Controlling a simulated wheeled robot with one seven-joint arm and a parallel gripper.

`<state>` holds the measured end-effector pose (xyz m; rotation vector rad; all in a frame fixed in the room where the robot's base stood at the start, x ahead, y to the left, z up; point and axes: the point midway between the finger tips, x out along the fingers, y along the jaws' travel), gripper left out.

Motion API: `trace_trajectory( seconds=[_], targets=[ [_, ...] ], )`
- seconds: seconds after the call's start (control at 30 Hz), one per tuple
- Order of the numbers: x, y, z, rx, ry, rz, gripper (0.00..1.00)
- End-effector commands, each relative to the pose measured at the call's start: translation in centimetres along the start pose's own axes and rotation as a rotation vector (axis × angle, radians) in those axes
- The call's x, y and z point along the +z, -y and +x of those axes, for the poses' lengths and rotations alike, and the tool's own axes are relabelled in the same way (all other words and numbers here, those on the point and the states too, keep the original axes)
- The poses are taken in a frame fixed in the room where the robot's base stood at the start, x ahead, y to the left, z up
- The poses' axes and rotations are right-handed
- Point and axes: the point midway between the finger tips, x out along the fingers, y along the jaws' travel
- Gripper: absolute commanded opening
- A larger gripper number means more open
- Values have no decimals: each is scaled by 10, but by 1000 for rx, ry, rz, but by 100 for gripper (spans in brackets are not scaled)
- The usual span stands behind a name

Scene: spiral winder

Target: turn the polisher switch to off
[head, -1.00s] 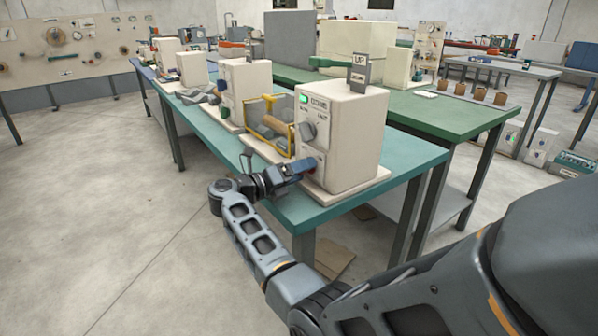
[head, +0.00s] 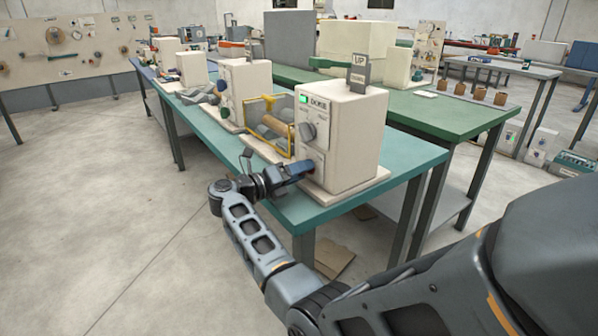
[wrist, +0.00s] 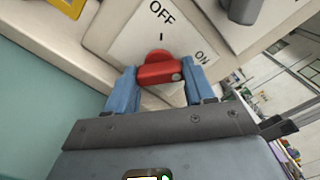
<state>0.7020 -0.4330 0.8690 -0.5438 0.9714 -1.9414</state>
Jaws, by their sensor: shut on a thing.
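The red switch knob (wrist: 160,72) sits on a white plate (wrist: 125,42) in the wrist view. The plate reads OFF above the knob, with a short tick under it, and ON at the right. The knob's bar lies roughly across the picture, with a pale dot at its right end. The blue fingers of my gripper (wrist: 162,88) are shut on the knob, one on each side. In the head view my gripper (head: 302,169) is at the lower front of the cream machine box (head: 355,135) and hides the knob.
A grey dial (head: 308,132) and lit green display (head: 303,98) are above the switch. A yellow-framed roller unit (head: 272,127) stands left of the box on the teal table (head: 405,165). Other machines stand farther along. The floor at the left is clear.

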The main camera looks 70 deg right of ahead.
Motion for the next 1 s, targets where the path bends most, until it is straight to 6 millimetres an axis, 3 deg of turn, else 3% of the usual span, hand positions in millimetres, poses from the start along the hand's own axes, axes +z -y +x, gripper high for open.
trace_trajectory(
  seconds=[1.0],
  targets=[
    [2,2,-2,4,2,-892,23]
  ],
)
